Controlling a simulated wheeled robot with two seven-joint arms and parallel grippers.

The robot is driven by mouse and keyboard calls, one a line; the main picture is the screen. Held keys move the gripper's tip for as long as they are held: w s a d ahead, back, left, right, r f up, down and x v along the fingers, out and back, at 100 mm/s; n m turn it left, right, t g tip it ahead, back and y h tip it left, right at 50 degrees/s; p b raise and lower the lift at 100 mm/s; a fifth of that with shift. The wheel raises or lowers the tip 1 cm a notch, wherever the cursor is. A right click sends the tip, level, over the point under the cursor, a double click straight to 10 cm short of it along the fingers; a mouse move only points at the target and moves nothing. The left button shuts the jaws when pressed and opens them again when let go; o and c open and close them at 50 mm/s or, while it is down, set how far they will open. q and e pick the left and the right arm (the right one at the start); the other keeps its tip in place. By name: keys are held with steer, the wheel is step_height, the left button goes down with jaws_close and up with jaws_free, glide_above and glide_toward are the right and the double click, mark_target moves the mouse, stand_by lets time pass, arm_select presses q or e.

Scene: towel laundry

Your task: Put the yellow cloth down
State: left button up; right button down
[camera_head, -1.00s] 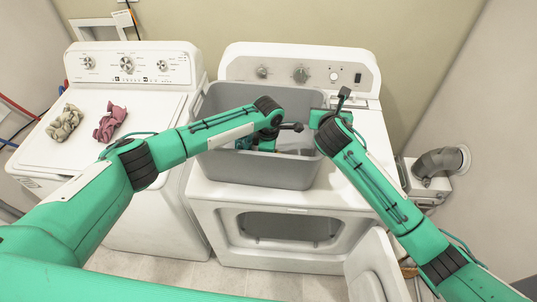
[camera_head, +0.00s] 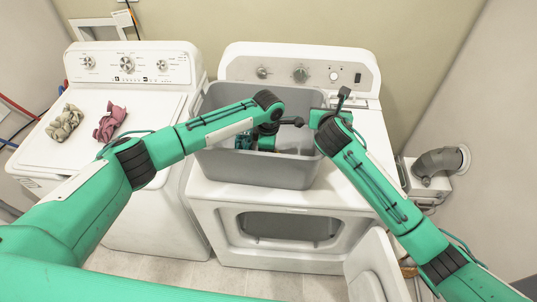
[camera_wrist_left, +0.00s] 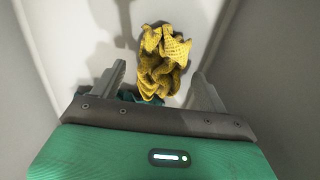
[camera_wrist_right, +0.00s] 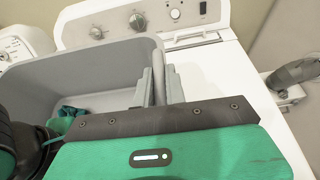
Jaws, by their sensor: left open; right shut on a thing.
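The yellow cloth (camera_wrist_left: 163,66) shows only in the left wrist view, crumpled on the pale floor of the grey bin, between and just beyond my fingertips. My left gripper (camera_wrist_left: 155,73) is open around it, with a gap to each finger. In the head view the left arm reaches down into the grey bin (camera_head: 255,172), and the cloth is hidden there. My right gripper (camera_wrist_right: 160,86) is shut on the bin's right wall near its rim. Its fingers are hidden behind the arm in the head view.
The bin stands on a white front-loading machine (camera_head: 375,165) with its door open. A teal cloth (camera_head: 243,138) lies in the bin close to the left gripper. A beige cloth (camera_head: 64,123) and a maroon cloth (camera_head: 109,123) lie on the left machine (camera_head: 80,165).

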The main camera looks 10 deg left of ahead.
arm_select(q)
step_height(320, 180, up, 10)
stand_by(0.3)
steer(key=shift+f, duration=0.1)
arm_select(e)
steer(key=c, duration=1.4)
jaws_free()
steer(key=shift+o, duration=0.2)
